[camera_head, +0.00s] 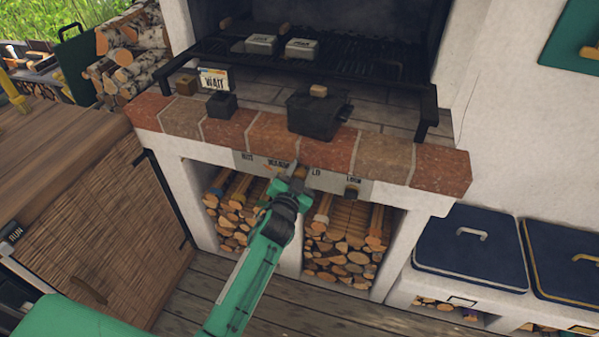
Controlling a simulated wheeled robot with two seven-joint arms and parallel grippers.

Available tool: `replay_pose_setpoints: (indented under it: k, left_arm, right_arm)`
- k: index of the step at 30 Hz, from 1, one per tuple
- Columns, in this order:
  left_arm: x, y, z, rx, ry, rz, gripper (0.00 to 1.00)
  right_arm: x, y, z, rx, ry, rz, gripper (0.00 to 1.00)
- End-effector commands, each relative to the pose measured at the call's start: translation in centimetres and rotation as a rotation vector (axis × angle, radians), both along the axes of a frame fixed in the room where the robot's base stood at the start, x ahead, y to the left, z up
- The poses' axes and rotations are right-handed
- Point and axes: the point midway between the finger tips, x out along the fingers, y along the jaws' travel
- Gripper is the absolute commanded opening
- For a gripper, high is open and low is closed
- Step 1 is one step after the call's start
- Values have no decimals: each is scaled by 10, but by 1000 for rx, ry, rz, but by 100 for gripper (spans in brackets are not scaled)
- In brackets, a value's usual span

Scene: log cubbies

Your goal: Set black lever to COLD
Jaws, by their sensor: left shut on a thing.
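A pale metal control strip (330,183) runs under the brick ledge. A small dark knob (351,193) sits apart, under the rightmost label. My right gripper is not in view.
Firewood cubbies (345,240) lie below. A wooden cabinet (95,215) stands left, dark blue bins (470,250) right. The floor in front is clear.

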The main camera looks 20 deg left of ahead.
Motion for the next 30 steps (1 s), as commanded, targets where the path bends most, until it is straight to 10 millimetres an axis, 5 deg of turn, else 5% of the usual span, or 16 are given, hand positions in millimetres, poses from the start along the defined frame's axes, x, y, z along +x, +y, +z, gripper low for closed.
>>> replay_pose_setpoints:
  k: [4,17,30]
  left_arm:
    - [-1,-1,-2,3,4,-1,56]
    - [-9,0,-2,0,4,0,56]
    - [-87,2,-4,0,4,-1,56]
  right_arm:
    - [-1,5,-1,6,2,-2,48]
    - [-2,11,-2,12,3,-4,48]
    - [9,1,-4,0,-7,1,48]
